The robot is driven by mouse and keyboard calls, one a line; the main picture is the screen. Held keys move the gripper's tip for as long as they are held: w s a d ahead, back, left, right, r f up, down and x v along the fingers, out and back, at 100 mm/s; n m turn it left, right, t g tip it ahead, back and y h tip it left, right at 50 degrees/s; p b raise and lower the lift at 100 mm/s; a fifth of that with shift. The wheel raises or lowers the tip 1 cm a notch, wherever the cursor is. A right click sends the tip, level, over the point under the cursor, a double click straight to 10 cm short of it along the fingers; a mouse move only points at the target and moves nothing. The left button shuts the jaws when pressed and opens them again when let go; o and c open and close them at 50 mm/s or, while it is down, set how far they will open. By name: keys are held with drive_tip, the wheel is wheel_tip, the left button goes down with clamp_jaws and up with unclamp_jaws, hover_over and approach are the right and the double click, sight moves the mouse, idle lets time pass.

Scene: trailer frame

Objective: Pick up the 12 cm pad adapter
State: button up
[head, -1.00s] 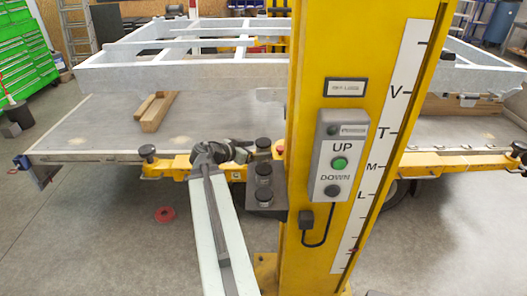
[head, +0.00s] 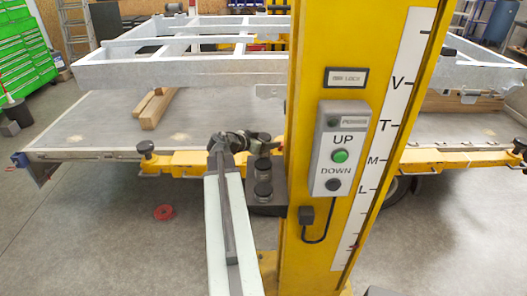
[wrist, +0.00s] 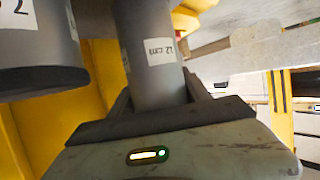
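The 12 cm pad adapter (wrist: 152,60) is a grey cylinder with a white "12 cm" label. In the wrist view it stands between the two fingers of my gripper (wrist: 160,95), close to both. I cannot tell whether the fingers press on it. In the head view my gripper (head: 245,142) is at the far end of the dark adapter holder on the yellow column, and the adapter there is largely hidden. Another grey adapter (wrist: 40,50), with a label ending in "2", hangs close on the left in the wrist view.
The yellow column (head: 305,240) with its UP/DOWN control box (head: 340,148) stands right beside the arm. Two more dark adapters (head: 264,178) sit nearer on the holder. Behind are the lift platform and grey trailer frame (head: 180,72). A red ring (head: 163,212) lies on the floor.

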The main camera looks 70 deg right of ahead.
clamp_jaws()
